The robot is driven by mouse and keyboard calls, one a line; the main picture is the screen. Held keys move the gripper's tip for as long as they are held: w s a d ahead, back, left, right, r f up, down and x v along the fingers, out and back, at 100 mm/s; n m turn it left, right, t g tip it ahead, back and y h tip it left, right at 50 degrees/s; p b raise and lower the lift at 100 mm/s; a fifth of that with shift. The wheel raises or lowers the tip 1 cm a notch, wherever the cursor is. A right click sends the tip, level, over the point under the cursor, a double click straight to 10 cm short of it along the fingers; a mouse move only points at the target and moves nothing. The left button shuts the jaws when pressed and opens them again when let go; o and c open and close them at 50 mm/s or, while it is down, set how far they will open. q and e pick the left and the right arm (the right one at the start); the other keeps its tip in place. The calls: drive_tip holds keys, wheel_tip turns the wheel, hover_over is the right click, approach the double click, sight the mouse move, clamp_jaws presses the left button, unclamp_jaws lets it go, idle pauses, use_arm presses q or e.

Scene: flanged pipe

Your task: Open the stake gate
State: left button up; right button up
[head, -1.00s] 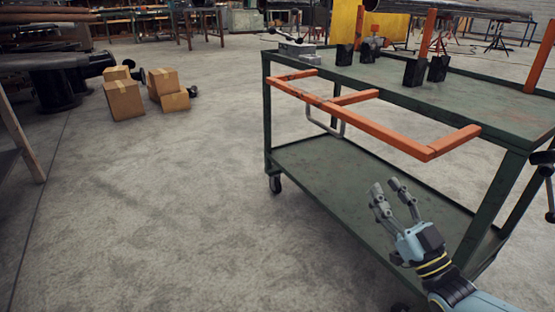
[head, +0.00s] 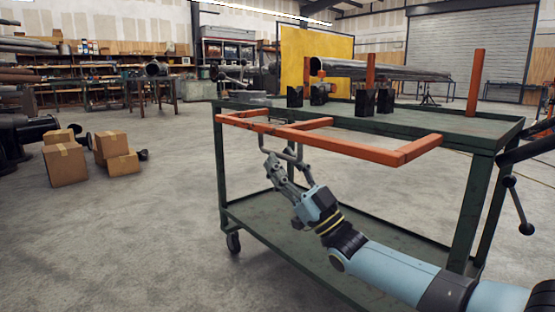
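The orange stake gate (head: 345,145) is a flat bar frame hanging out level along the near long side of the green cart (head: 465,205), just below its top. A thin grey U-shaped handle (head: 299,150) hangs from the gate's left part. My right gripper (head: 286,166) is just below this handle, fingers spread and pointing up. It looks open and empty. I cannot tell whether a fingertip touches the handle. My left gripper is not in view.
The cart top bears black blocks (head: 365,102), orange stakes (head: 371,70) and a grey pipe (head: 380,70). Cardboard boxes (head: 65,164) stand on the floor at left. The floor (head: 130,240) between them and the cart is clear.

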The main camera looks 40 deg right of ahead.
drive_tip(key=shift+x, duration=1.05)
drive_tip(key=shift+c, duration=0.2)
clamp_jaws()
